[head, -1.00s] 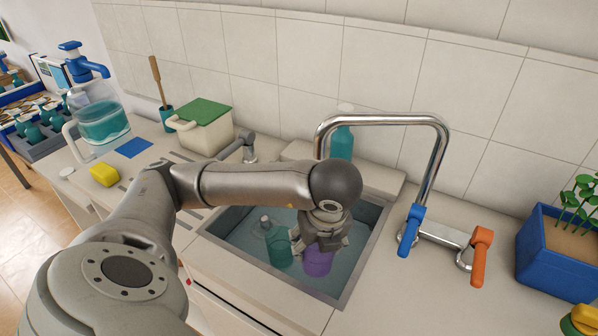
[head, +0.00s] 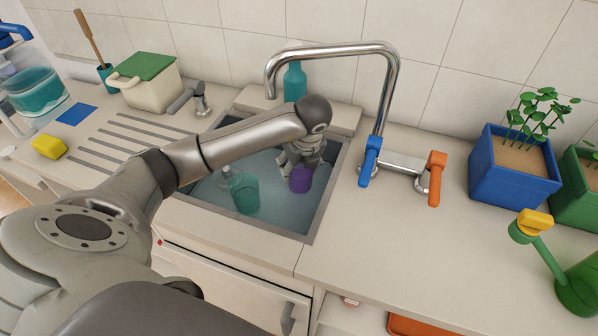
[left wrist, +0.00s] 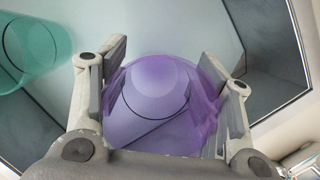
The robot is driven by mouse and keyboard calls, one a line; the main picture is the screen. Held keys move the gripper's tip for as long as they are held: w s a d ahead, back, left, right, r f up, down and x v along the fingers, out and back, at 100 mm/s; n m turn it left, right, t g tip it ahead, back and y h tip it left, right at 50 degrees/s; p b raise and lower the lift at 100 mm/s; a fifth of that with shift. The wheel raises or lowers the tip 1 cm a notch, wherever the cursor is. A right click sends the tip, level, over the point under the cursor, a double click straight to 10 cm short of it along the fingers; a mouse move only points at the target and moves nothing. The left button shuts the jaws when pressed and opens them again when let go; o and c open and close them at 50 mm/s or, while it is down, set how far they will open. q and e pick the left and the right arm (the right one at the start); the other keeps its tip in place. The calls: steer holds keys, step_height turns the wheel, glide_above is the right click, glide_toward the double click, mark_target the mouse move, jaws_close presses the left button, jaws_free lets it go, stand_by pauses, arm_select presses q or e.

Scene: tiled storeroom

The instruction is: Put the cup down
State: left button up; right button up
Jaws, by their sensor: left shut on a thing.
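A translucent purple cup (head: 300,180) is inside the sink (head: 327,200), towards its right side. My left gripper (head: 301,160) is shut on it, and in the left wrist view the purple cup (left wrist: 160,85) sits between the two finger pads (left wrist: 162,92). I cannot tell whether the cup touches the sink floor. A teal cup (head: 245,192) stands to its left in the sink, apart from it; it also shows at the upper left of the left wrist view (left wrist: 30,55). My right gripper is not in view.
The chrome tap (head: 330,50) arches over the sink, with blue (head: 370,162) and orange (head: 435,180) handles at right. A teal bottle (head: 295,82) stands behind the sink.

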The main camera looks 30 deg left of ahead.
arm_select(q)
steer(key=shift+w+f, duration=0.2)
steer(key=shift+f, duration=0.1)
step_height(320, 180, down, 2)
steer(key=shift+f+p, duration=0.15)
steer(key=shift+p, duration=0.45)
steer(key=shift+f, duration=0.4)
steer(key=shift+f, duration=0.15)
steer(key=o, duration=0.9)
